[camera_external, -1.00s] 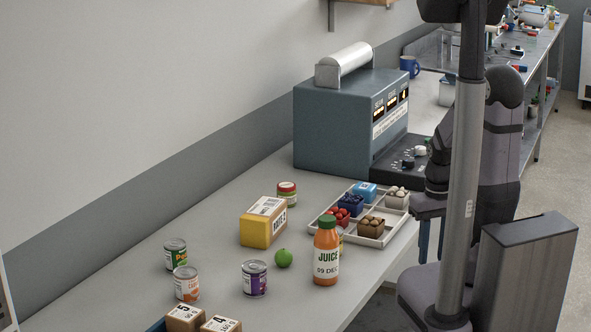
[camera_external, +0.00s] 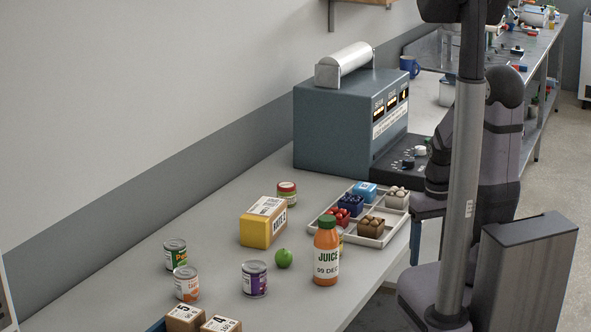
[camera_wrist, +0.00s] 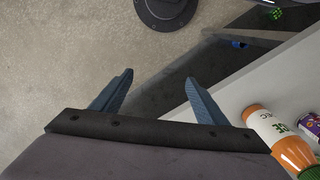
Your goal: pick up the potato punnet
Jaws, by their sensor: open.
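The potato punnet (camera_external: 371,226) is most likely the small brown box of brown lumps in the near cell of a white divided tray (camera_external: 327,232) on the bench. My gripper (camera_wrist: 159,76) is open and empty, its two blue fingers apart over the floor beside the bench edge. In the external view a blue finger (camera_external: 415,242) shows just right of the tray, past the bench edge; the rest is partly hidden by my arm. The punnet is not in the wrist view.
The tray also holds red (camera_external: 341,217), dark blue (camera_external: 351,204) and pale-filled (camera_external: 397,197) punnets and a blue pack (camera_external: 366,190). An orange juice bottle (camera_external: 326,255) stands close in front, also in the wrist view (camera_wrist: 280,140). A grey machine (camera_external: 335,135) stands behind.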

